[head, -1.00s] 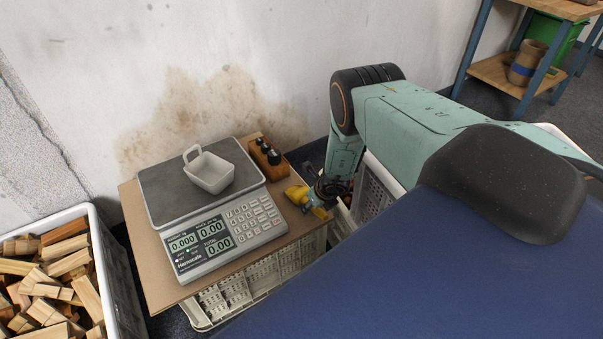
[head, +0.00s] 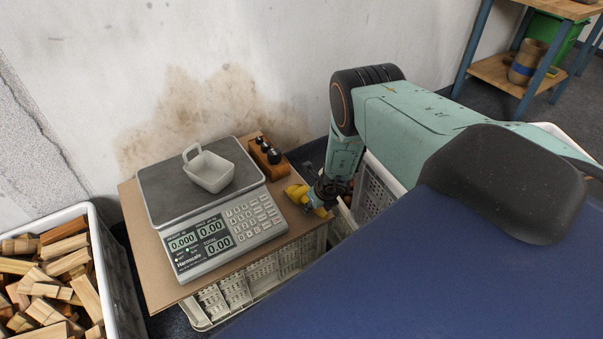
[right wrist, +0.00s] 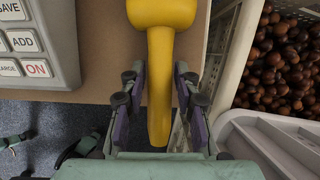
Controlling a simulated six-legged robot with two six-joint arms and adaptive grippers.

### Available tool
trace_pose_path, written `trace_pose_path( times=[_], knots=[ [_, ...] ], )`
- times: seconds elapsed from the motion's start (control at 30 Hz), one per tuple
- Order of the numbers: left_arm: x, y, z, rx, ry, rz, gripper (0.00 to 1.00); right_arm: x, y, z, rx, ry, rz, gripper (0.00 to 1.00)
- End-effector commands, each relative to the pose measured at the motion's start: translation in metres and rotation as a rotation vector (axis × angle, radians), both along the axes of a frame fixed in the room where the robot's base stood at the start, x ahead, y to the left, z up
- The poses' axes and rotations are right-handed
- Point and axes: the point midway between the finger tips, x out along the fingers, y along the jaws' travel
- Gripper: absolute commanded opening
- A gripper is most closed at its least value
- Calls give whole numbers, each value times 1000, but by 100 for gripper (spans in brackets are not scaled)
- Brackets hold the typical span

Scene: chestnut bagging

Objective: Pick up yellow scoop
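The yellow scoop (head: 297,194) lies at the right edge of the board beside the scale. In the right wrist view its handle (right wrist: 160,85) points down toward me, past the board's edge and between the fingers. My right gripper (right wrist: 158,82) is open around the handle, with a gap visible on both sides. In the head view my right gripper (head: 322,196) is at the scoop, partly hidden by its own arm. My left gripper is not in view.
A scale (head: 226,226) with a white pan (head: 209,172) stands on the board (head: 133,215). A wooden weight block (head: 268,160) is behind the scoop. A crate of chestnuts (right wrist: 243,50) is close on the right. A wood-filled crate (head: 108,262) stands left.

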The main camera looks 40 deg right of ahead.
Motion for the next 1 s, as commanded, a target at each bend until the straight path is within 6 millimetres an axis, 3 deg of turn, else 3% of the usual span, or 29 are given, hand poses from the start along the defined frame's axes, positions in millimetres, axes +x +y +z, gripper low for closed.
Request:
trace_pose_path(
  times=[0.33,0.77,1.0],
  knots=[
    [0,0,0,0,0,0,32,0,0,0,0,0,0,0],
    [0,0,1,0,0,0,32,0,0,2,0,-1,0,0],
    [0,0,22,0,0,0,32,0,0,29,1,-1,-2,0]
  ],
)
